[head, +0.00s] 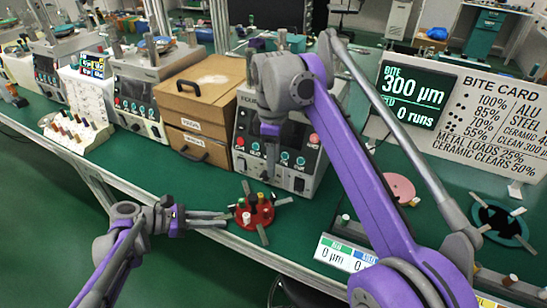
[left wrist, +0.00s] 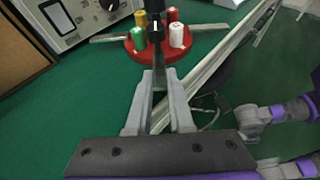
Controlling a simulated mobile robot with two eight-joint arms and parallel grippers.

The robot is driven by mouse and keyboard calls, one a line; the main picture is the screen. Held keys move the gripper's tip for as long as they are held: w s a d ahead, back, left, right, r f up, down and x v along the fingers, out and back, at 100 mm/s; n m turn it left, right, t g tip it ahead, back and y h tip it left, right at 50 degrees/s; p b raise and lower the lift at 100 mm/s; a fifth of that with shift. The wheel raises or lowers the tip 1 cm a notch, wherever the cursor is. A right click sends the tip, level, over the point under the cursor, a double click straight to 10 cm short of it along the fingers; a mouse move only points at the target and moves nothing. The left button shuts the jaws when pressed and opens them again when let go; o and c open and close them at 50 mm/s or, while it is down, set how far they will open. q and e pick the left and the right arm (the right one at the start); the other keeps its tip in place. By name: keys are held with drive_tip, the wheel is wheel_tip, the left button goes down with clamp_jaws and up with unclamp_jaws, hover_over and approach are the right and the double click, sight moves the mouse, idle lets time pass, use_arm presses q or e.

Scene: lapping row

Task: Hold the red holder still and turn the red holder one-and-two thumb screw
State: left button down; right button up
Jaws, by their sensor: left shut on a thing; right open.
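The red holder (head: 262,216) is a round red disc near the table's front edge, with grey bars sticking out and several coloured posts on it. In the left wrist view, the red holder (left wrist: 130,46) carries yellow, red, green and white posts around a dark centre. Which part is the one-and-two thumb screw I cannot tell. My right gripper (head: 269,170) is open, pointing down above and behind the holder.
A grey machine (head: 247,148) with knobs stands close behind the holder, beside brown boxes (head: 196,95). A small display (head: 345,254) stands to the right. A pink disc (head: 391,184) and a teal holder (head: 505,234) lie farther right. Green table is clear left of the holder.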

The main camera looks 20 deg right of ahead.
idle(0.4)
use_arm(q)
drive_tip(key=c, duration=0.7)
unclamp_jaws()
